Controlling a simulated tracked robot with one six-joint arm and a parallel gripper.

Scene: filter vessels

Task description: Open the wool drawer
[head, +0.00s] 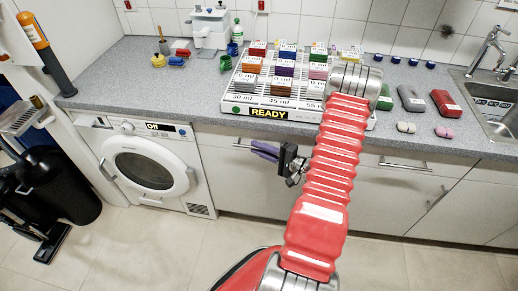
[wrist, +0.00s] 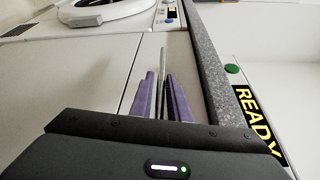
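The drawer front (head: 232,155) under the counter, right of the washing machine, is flush with its neighbours and looks shut. I can read no wool label on it. Its thin metal bar handle (head: 242,146) runs along the upper part of the front. My gripper (head: 262,150) is at the right part of this handle, its purple fingers pointing toward the front. In the wrist view my gripper (wrist: 161,76) has one finger on each side of the bar handle (wrist: 163,58), with a narrow gap showing between them. The handle's near end is hidden by my gripper.
The counter edge (wrist: 212,80) runs close beside my fingers. A rack with coloured blocks and a READY sign (head: 268,113) stands above. A washing machine (head: 150,165) is to the left. Another drawer handle (head: 405,166) is to the right. The floor in front is clear.

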